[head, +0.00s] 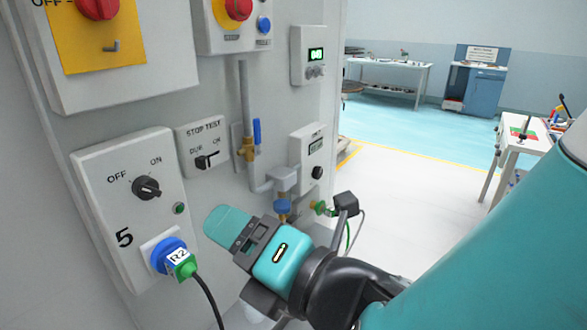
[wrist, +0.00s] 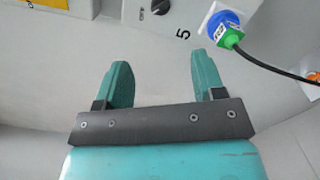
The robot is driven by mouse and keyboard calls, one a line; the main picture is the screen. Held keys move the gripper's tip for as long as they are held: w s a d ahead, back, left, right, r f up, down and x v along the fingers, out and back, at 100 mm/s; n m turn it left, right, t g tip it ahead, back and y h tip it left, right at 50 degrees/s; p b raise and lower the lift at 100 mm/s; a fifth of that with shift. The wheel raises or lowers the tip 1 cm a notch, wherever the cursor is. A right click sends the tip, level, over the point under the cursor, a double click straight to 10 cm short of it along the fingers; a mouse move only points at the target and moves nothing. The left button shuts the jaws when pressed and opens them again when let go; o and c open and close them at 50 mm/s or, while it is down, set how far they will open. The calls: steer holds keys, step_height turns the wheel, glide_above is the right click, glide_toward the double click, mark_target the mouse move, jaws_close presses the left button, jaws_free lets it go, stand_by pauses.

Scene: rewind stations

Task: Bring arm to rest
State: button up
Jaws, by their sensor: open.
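My gripper (head: 228,228) is teal with a dark body and stands in front of the grey panel wall, right of the number 5 box. In the wrist view my gripper (wrist: 158,80) shows two teal fingers apart, with nothing between them. My arm reaches in from the lower right of the head view. A green plug tagged R2 (head: 180,263) sits in the blue socket (head: 165,252) of the number 5 box (head: 115,205). The plug also shows at the upper right of the wrist view (wrist: 231,38), apart from the fingers.
A black cable (head: 208,295) hangs from the plug. The panel carries a STOP TEST switch (head: 205,160), pipes with a blue-handled valve (head: 257,132) and a black connector (head: 346,203) near my wrist. Open white floor (head: 400,190) lies to the right, with a table (head: 520,140) beyond.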

steer(key=shift+s+a+f, duration=0.25)
